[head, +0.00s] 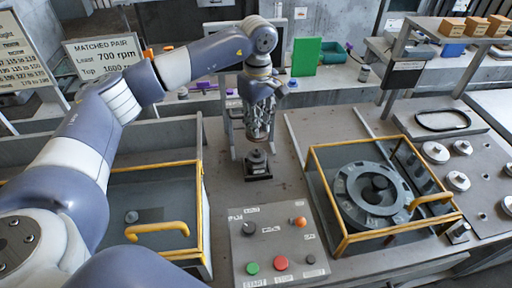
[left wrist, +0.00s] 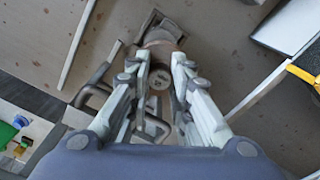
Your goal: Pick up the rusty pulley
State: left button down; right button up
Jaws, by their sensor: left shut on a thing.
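My left gripper (head: 259,138) points straight down over a small dark stand (head: 258,176) in the middle of the bench. It shows in the left wrist view (left wrist: 160,55) with its two fingers closed in on a brownish round part, which looks like the rusty pulley (left wrist: 160,34). The pulley is partly hidden by the fingers. In the head view, a dark round piece (head: 256,158) sits at the stand, just below the fingertips; I cannot tell whether the held part is clear of it. My right gripper is not in view.
A yellow-framed guard (head: 330,200) encloses a large grey wheel (head: 375,194) at right. Another yellow-edged enclosure (head: 203,215) is at left. A button panel (head: 277,245) is in front. Several small metal parts (head: 458,181) lie at far right. A green board (head: 305,57) stands behind.

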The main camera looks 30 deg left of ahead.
pick_arm(q)
jog(key=s+d+r, duration=0.2)
jog(key=s+d, duration=0.1)
jog(key=s, duration=0.5)
jog(key=shift+d, duration=0.4)
